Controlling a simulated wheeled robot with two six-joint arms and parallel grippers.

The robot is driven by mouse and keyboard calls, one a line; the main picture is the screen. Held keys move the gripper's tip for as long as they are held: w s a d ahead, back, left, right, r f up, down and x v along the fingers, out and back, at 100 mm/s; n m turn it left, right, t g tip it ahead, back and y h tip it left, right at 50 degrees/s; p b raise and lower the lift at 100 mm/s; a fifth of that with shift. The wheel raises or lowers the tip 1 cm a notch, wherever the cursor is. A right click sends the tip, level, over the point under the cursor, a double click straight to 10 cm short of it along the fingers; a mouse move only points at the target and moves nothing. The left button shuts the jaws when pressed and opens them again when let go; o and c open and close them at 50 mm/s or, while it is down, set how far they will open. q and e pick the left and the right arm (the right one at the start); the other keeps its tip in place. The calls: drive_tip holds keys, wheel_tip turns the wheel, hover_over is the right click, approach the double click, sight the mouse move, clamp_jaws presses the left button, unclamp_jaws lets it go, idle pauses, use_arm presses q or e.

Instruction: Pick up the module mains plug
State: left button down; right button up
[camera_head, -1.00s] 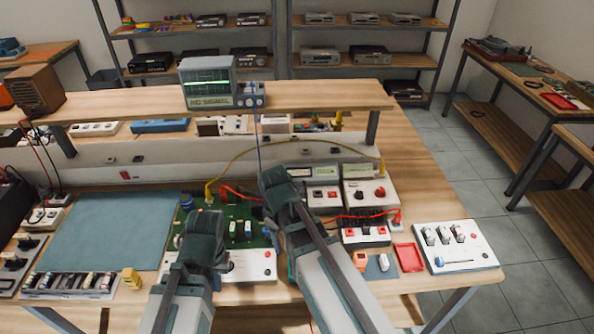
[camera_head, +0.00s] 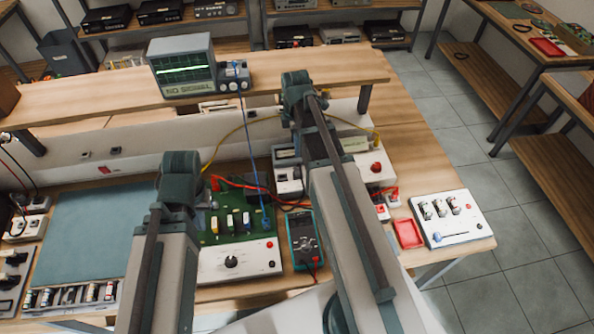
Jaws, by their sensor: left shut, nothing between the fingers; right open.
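I cannot pick out the module mains plug for certain. A small white block with red on it (camera_head: 393,196) sits right of my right arm, with a red lead running towards it. The white module box (camera_head: 375,168) with a red knob is partly behind that arm. My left arm (camera_head: 178,235) and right arm (camera_head: 350,200) rise from the bottom edge over the bench. Their fingers do not show; the arm links hide whatever is behind them. Most of the white unit with red sockets is hidden by my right arm.
A green circuit board (camera_head: 235,222) with a blue lead and a teal multimeter (camera_head: 304,240) lie between my arms. A red tray (camera_head: 408,233) and a white switch panel (camera_head: 447,218) are at the right. The blue-grey mat (camera_head: 95,235) is clear. The oscilloscope (camera_head: 182,68) stands on the raised shelf.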

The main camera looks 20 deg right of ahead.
sight(298, 168)
wheel_tip(298, 168, down, 8)
drive_tip(key=b, duration=0.7)
drive_tip(key=shift+f+b, duration=0.1)
drive_tip(key=shift+b, duration=0.2)
use_arm(q)
wheel_tip(298, 168, down, 8)
wheel_tip(298, 168, down, 5)
drive_tip(key=b, duration=0.5)
drive_tip(key=shift+f, duration=0.2)
use_arm(e)
drive_tip(key=f, duration=0.5)
drive_tip(key=shift+s+d+f, duration=0.1)
drive_tip(key=shift+s+d, duration=0.1)
drive_tip(key=shift+d, duration=0.05)
use_arm(q)
drive_tip(key=shift+r, duration=0.1)
use_arm(e)
drive_tip(key=shift+c, duration=0.3)
clamp_jaws()
